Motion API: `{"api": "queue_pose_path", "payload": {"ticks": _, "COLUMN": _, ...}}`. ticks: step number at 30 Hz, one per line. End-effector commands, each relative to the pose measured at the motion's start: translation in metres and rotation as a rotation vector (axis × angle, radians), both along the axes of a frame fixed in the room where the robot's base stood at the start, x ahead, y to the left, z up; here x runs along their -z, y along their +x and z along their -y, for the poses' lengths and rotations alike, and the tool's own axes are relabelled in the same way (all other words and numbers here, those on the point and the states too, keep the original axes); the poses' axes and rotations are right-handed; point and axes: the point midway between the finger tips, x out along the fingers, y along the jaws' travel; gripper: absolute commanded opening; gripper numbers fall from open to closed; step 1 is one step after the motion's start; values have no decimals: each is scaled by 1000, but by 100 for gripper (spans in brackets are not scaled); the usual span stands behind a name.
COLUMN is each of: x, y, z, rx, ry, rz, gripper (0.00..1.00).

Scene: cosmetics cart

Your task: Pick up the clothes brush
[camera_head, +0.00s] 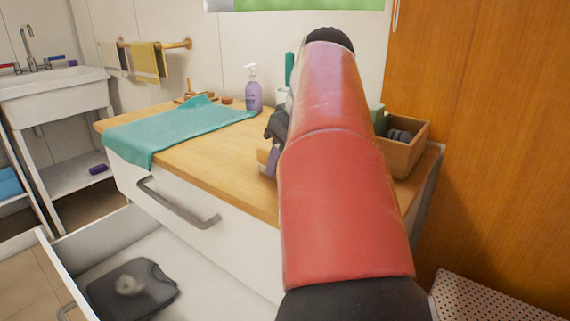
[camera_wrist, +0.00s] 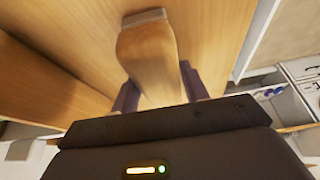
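The clothes brush (camera_wrist: 150,62) has a light wooden body with a pale grey strip at its far end. It fills the middle of the wrist view. My gripper (camera_wrist: 158,92) has one dark finger on each side of the brush, with no clear gap showing, and appears shut on it. The finger ends are partly hidden by the brush. In the head view, a small wooden part of the brush (camera_head: 264,156) shows at the left of my red arm, near the front edge of the wooden top. My arm hides most of my gripper there.
The wooden countertop (camera_head: 205,151) bears a teal cloth (camera_head: 165,130), a purple pump bottle (camera_head: 253,92) and a wooden box (camera_head: 406,155) with dark items. Below, an open drawer (camera_head: 205,268) holds a dark grey scale (camera_head: 131,291). A wooden wall stands at right.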

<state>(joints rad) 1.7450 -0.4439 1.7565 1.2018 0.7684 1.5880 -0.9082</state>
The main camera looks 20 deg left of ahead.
Motion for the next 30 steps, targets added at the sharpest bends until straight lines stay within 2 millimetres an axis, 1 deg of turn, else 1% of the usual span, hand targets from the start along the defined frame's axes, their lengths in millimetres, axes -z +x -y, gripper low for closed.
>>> {"api": "queue_pose_path", "payload": {"ticks": 1, "x": 0, "y": 0, "z": 0, "rx": 0, "ry": 0, "rz": 0, "gripper": 38}}
{"api": "queue_pose_path", "payload": {"ticks": 6, "x": 0, "y": 0, "z": 0, "rx": 0, "ry": 0, "rz": 0, "gripper": 15}}
{"api": "queue_pose_path", "payload": {"ticks": 13, "x": -1, "y": 0, "z": 0, "rx": 0, "ry": 1, "rz": 0, "gripper": 14}}
{"api": "queue_pose_path", "payload": {"ticks": 17, "x": -5, "y": 1, "z": 1, "rx": 2, "ry": 0, "rz": 2, "gripper": 14}}
{"api": "queue_pose_path", "payload": {"ticks": 20, "x": -13, "y": 1, "z": 1, "rx": 1, "ry": 1, "rz": 3, "gripper": 14}}
{"api": "queue_pose_path", "payload": {"ticks": 22, "x": -23, "y": 2, "z": 1, "rx": 3, "ry": -1, "rz": 4, "gripper": 14}}
{"api": "queue_pose_path", "payload": {"ticks": 27, "x": -56, "y": 2, "z": 2, "rx": 4, "ry": -2, "rz": 7, "gripper": 14}}
{"api": "queue_pose_path", "payload": {"ticks": 30, "x": -72, "y": 3, "z": 2, "rx": 6, "ry": -2, "rz": 6, "gripper": 14}}
